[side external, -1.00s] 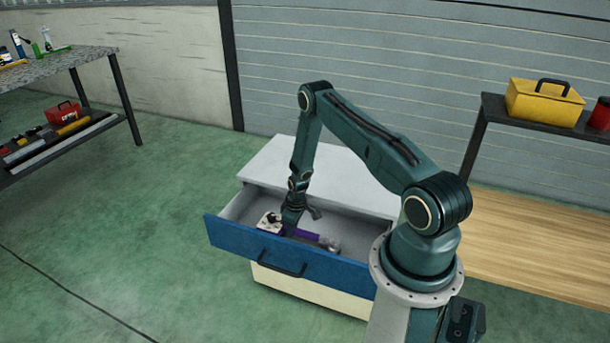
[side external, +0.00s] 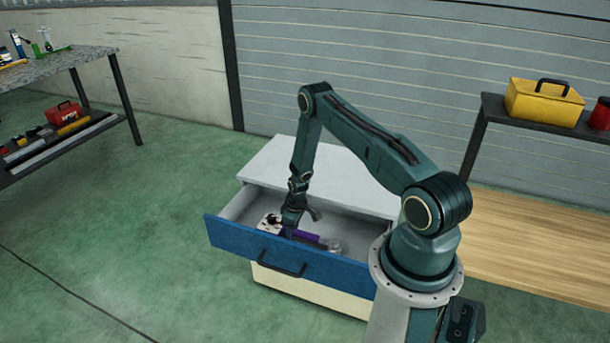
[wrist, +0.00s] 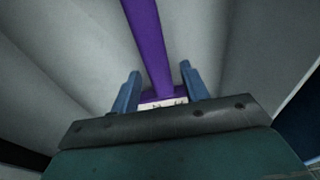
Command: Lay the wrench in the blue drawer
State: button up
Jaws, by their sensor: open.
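The wrench has a purple handle (side external: 305,236) and a greyish head at its right end. It is inside the pulled-out blue drawer (side external: 240,241), low near the front panel; whether its whole length rests on the floor is hard to tell. My gripper (side external: 290,223) reaches down into the drawer over the handle. In the wrist view the purple handle (wrist: 143,30) runs between the two blue fingers of my gripper (wrist: 160,70), which are apart with a gap on each side of it.
A small pale block with dark parts (side external: 268,222) lies in the drawer left of the gripper. The drawer's walls stand close around the gripper. A workbench (side external: 75,55) is at left; a yellow toolbox (side external: 545,101) sits on a shelf at right.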

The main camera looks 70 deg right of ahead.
notch_tip(320, 180, up, 12)
jog(key=s, duration=0.1)
jog(key=shift+s, duration=0.25)
dwell(0.5)
jog(key=shift+r, duration=0.1)
dwell(0.4)
notch_tip(320, 180, up, 16)
jog(key=r, duration=0.1)
send_over(295, 231)
jog(key=w+a, duration=0.3)
jog(key=a, duration=0.3)
jog(key=s+a+r+t, duration=0.2)
jog(key=a+r, duration=0.6)
jog(key=r, duration=0.5)
jog(key=s+a+r+t, duration=0.1)
jog(key=s+a+r, duration=0.7)
jog(key=s+r, duration=0.1)
jog(key=s+a+r, duration=0.1)
jog(key=s+a, duration=0.1)
jog(key=s, duration=0.4)
jog(key=s+a+r+t, duration=0.1)
jog(key=s+a+r, duration=0.1)
jog(key=s, duration=0.3)
jog(key=shift+s+a+r, duration=0.15)
jog(key=shift+s+a, duration=0.2)
jog(key=shift+a, duration=0.2)
